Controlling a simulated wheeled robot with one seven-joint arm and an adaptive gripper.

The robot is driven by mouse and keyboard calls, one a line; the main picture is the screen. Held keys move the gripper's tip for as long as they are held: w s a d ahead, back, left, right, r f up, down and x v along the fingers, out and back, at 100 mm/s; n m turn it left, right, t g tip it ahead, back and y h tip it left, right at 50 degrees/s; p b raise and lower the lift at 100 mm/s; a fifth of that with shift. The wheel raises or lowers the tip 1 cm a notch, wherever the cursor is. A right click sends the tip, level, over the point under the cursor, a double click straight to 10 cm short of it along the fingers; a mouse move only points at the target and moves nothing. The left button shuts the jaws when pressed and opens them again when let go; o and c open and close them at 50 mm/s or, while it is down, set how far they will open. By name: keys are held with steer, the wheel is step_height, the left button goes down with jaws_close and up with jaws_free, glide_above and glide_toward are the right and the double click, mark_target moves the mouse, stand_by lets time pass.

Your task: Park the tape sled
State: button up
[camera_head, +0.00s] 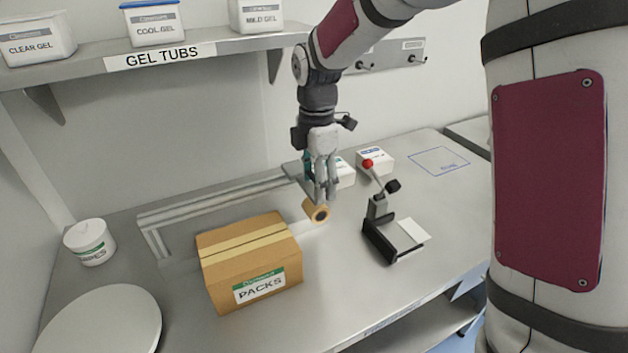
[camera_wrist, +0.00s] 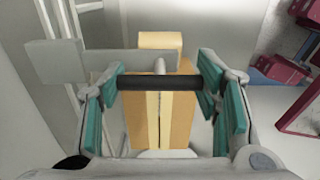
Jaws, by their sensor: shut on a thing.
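The tape sled (camera_head: 291,170) is at the right end of the pale rail (camera_head: 200,202), which stands behind and above the box. A tan tape roll (camera_head: 314,209) hangs at its front, above the bench. My gripper (camera_head: 321,188) is at the sled. In the wrist view, my gripper (camera_wrist: 160,84) has its teal-padded fingers at both ends of the sled's black handle bar (camera_wrist: 160,84), shut on it. The sled's grey plate (camera_wrist: 85,62) and the tape roll (camera_wrist: 160,41) show beyond the bar. The fingers partly hide the sled in the head view.
A taped PACKS carton (camera_head: 225,272) sits on the bench left of the roll. A clamp fixture with a red knob (camera_head: 368,164) stands to the right. White boxes (camera_head: 375,158) are behind. An empty blue outlined area (camera_head: 439,160) is at the back right. A WIPES tub (camera_head: 90,242) is left.

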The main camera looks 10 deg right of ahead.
steer(key=o, duration=1.7)
steer(key=shift+d, duration=0.35)
steer(key=shift+a, duration=0.1)
steer(key=shift+w+r, duration=0.1)
steer(key=shift+r, duration=0.1)
step_height(320, 180, up, 12)
steer(key=shift+f, duration=0.2)
